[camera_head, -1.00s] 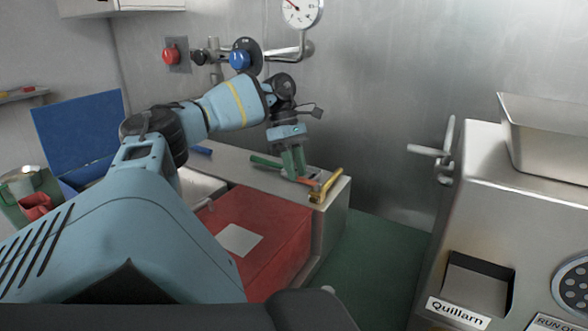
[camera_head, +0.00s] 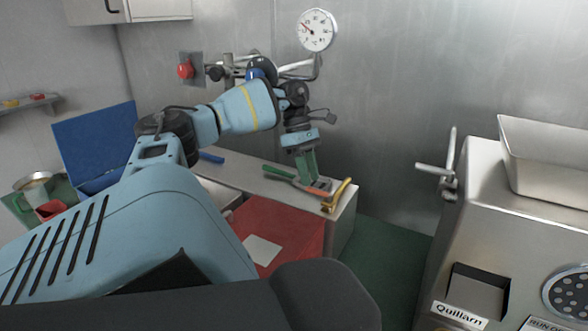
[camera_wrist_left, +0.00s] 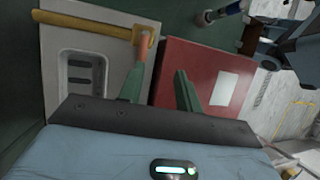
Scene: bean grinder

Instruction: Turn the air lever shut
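A yellow lever (camera_head: 338,196) lies at the right end of the low bench; no label shows whether it is the air lever. In the left wrist view it is a long yellow bar (camera_wrist_left: 85,24) with a collar at one end. An orange piece (camera_head: 319,192) lies beside it. My left gripper (camera_head: 310,178) points down over the bench, just left of the lever. In the left wrist view its green fingers (camera_wrist_left: 158,88) are apart with nothing held between them; one fingertip is close to the orange piece. Whether they touch is unclear. My right gripper is not in view.
A red box (camera_head: 285,236) stands in front. Wall pipes carry a red knob (camera_head: 185,70) and a blue knob partly behind my arm. A gauge (camera_head: 317,30) hangs above. A steel machine (camera_head: 480,200) stands right.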

